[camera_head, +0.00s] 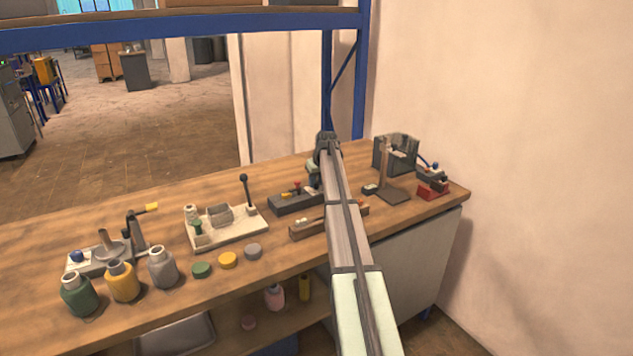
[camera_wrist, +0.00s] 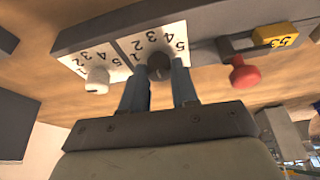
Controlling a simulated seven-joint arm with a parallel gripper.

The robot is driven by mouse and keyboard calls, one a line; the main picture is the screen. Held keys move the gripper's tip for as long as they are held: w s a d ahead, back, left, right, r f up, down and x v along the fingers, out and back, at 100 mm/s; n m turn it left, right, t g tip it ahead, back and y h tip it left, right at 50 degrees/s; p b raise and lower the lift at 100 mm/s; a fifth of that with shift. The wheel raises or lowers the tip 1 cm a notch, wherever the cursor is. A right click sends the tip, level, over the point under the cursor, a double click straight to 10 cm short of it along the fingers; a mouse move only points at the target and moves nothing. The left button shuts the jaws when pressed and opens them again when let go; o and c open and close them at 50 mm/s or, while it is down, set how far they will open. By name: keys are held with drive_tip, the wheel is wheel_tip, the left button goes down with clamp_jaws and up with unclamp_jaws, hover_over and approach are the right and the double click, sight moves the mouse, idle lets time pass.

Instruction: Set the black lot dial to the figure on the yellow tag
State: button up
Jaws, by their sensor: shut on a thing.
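The black lot dial (camera_wrist: 159,66) sits on a white card (camera_wrist: 150,42) marked with figures from 1 to 5, on a dark block (camera_wrist: 205,22). My gripper (camera_wrist: 160,78) has one finger on each side of the dial and is shut on it. The dial's pointer mark cannot be made out. The yellow tag (camera_wrist: 276,35) is on the same block at the right of the wrist view; its dark print looks like 53 but is tilted and hard to read. In the head view, my arm hides the dial and most of my gripper.
A white dial (camera_wrist: 97,80) with its own figure card is beside the black one. A red knob (camera_wrist: 245,74) is on the other side. In the head view, a wooden tray (camera_head: 308,228) lies in front and a stand (camera_head: 388,192) is at right.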

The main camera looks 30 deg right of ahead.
clamp_jaws()
drive_tip(key=shift+m, duration=0.3)
drive_tip(key=m+h, duration=0.1)
drive_tip(key=m, duration=0.2)
drive_tip(key=shift+a+h, duration=0.1)
drive_tip(key=shift+h, duration=0.2)
drive_tip(key=m+g+h, duration=0.1)
drive_tip(key=m, duration=0.3)
drive_tip(key=shift+w+a, duration=0.1)
drive_tip(key=shift+w, duration=0.05)
drive_tip(key=m+g, duration=0.1)
drive_tip(key=m, duration=0.1)
drive_tip(key=m+h, duration=0.1)
drive_tip(key=m, duration=0.1)
drive_tip(key=shift+w+m+g, duration=0.1)
drive_tip(key=shift+m+g, duration=0.2)
drive_tip(key=shift+g, duration=0.1)
drive_tip(key=shift+m+g+h, duration=0.3)
drive_tip(key=shift+m+g, duration=0.4)
drive_tip(key=shift+m, duration=1.1)
